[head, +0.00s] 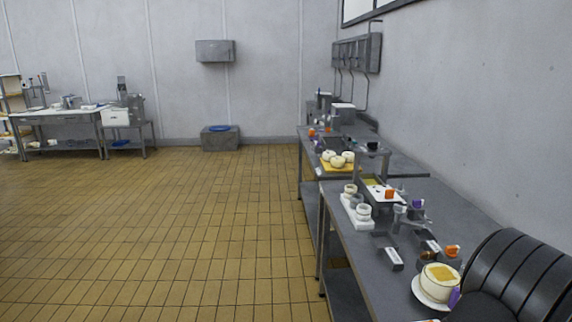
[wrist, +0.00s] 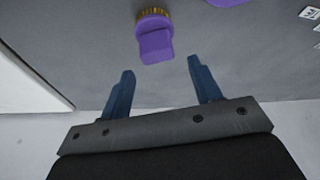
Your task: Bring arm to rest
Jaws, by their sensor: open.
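My gripper (wrist: 160,82) shows in the wrist view with its two blue fingers spread apart and nothing between them. A purple-handled brush (wrist: 155,40) with yellowish bristles lies beyond the fingertips, apart from them, on a grey surface (wrist: 95,40). In the head view a large dark ribbed form (head: 515,270) fills the lower right corner; I cannot tell whether it is part of my arm. My gripper cannot be made out in the head view.
A steel bench (head: 345,235) runs along the right wall. It carries a cream pot (head: 437,289) on a white plate, a purple item (head: 454,297), white cups (head: 363,213), small orange items and a yellow board (head: 329,166) with round cream pieces. The tiled floor (head: 190,220) is clear.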

